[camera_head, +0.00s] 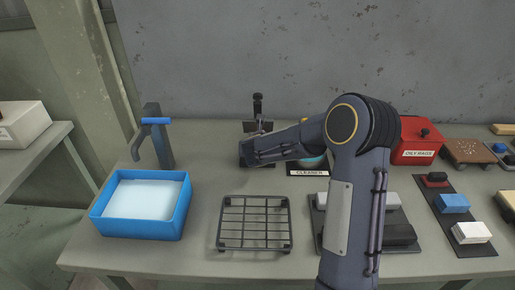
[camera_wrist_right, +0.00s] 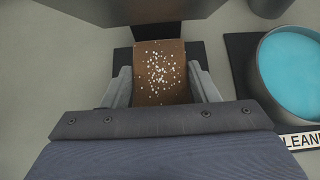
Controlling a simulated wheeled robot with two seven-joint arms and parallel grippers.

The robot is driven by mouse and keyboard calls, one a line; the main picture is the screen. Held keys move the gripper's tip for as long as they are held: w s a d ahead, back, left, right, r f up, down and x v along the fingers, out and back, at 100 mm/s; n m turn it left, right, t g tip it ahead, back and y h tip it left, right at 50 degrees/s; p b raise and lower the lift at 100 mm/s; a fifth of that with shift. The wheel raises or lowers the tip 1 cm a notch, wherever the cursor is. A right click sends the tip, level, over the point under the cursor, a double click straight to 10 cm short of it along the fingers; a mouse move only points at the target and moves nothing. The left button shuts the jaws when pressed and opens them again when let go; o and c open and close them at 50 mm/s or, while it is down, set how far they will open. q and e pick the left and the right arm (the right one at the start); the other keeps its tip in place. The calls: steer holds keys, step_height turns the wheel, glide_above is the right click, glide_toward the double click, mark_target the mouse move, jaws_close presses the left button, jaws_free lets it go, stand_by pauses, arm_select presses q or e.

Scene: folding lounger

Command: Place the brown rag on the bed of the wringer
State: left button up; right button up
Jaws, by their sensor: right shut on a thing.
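The brown rag (camera_wrist_right: 160,72), speckled white, sits between the two fingers of my right gripper (camera_wrist_right: 161,82) in the right wrist view. My right gripper (camera_head: 249,156) is shut on it. In the head view my right arm reaches left to the dark wringer (camera_head: 258,127), with the gripper at its base. A dark flat surface, apparently the wringer bed (camera_wrist_right: 124,61), shows behind and beside the rag. I cannot tell whether the rag touches it. My left gripper is in neither view.
A blue basin of pale liquid (camera_head: 116,226) and a blue-handled stand (camera_head: 160,144) are at left. A wire rack (camera_head: 254,246) is in front. A teal cleaner pot (camera_wrist_right: 291,72) stands right of the gripper. A red oily-rags box (camera_head: 412,152) and several blocks are at right.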

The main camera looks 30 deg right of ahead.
steer(key=shift+a+f, duration=0.1)
steer(key=shift+f, duration=0.05)
steer(key=o, duration=1.1)
steer(key=shift+c, duration=0.2)
